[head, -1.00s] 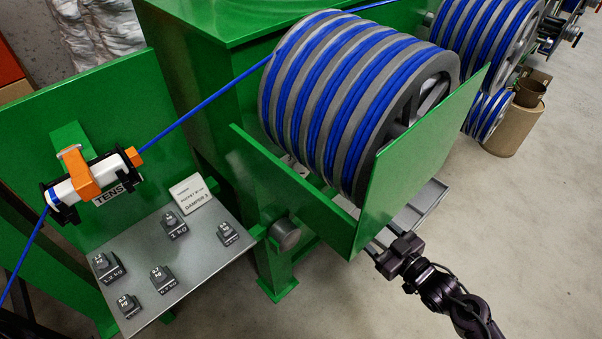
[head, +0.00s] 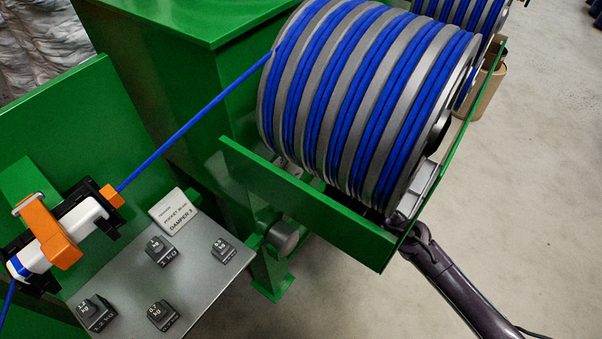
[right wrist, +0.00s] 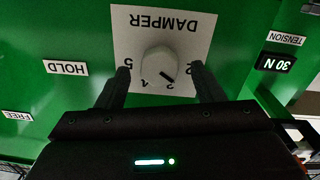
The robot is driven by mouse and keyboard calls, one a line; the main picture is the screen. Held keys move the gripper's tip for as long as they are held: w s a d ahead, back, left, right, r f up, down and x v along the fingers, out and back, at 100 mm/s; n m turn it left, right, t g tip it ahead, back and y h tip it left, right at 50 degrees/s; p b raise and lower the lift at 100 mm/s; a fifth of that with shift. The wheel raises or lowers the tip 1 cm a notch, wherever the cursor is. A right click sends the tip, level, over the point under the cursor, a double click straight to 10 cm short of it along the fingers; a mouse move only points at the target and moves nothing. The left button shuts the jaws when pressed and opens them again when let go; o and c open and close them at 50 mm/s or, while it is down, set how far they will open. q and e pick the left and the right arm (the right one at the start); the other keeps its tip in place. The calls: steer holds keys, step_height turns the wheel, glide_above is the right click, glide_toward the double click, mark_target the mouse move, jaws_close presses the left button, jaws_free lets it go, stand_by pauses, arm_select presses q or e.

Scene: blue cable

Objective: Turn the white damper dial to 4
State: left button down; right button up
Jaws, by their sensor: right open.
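The white damper dial (right wrist: 158,66) sits on a white plate marked DAMPER (right wrist: 185,42), upside down in the right wrist view. Its dark mark points to the lower right. A 5 shows at the left; the other numbers are partly hidden or hard to read. My right gripper (right wrist: 159,72) is open, one finger on each side of the dial, with gaps visible. In the head view my right arm (head: 455,285) reaches behind the green side plate, which hides the gripper and dial. My left gripper is not in view.
A large reel of blue cable (head: 350,105) stands above the green plate (head: 305,205). A card (head: 174,212) seems to read DAMPER 3. Several weights lie on a grey shelf (head: 205,280). HOLD (right wrist: 67,68) and TENSION (right wrist: 286,39) labels flank the dial.

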steer(key=shift+x, duration=0.8)
steer(key=c, duration=1)
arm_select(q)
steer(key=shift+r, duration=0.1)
arm_select(e)
steer(key=shift+o, duration=0.2)
steer(key=shift+m, duration=0.3)
steer(key=m+p, duration=0.4)
steer(key=m, duration=0.1)
steer(key=shift+r+m+p, duration=0.15)
steer(key=shift+m+p, duration=0.25)
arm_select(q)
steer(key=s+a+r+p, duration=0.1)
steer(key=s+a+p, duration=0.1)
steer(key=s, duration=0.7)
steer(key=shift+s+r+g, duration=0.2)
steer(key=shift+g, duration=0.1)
arm_select(e)
steer(key=shift+m, duration=1.7)
